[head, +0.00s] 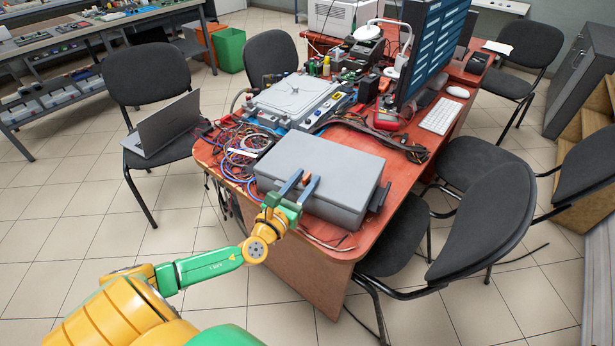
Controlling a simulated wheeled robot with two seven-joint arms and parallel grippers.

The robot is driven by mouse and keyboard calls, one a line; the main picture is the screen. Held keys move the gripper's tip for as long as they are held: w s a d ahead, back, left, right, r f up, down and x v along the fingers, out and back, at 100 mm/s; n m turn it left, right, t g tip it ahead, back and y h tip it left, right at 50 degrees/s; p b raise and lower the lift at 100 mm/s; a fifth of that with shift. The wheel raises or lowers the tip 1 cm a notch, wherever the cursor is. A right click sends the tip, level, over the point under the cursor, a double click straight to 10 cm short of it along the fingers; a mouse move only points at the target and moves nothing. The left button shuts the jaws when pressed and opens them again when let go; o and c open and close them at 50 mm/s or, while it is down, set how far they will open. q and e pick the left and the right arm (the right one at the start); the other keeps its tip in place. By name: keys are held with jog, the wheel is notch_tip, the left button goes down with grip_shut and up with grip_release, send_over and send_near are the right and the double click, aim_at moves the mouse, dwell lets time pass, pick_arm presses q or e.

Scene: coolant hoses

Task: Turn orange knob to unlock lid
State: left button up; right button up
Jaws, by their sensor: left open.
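A grey box (335,172) with a shut lid stands near the front end of the red table. My left gripper (300,182) is at the front edge of this box, with its two blue-grey fingers apart and pointing toward the lid. I see nothing between the fingers. I cannot make out an orange knob; the gripper covers part of the box's front. Whether the fingers touch the box is too small to tell. My right gripper is not in view.
The red table (218,163) also bears coiled coloured cables (240,150), a light grey case (297,97), black hoses (385,130), a monitor (432,50) and a keyboard (440,116). Chairs stand on both sides, one holding a laptop (165,126). Tiled floor at left is mostly free.

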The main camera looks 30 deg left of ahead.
pick_arm(q)
jog(key=shift+w+a, duration=0.1)
jog(key=shift+w, duration=0.55)
jog(key=shift+c, duration=0.2)
grip_shut()
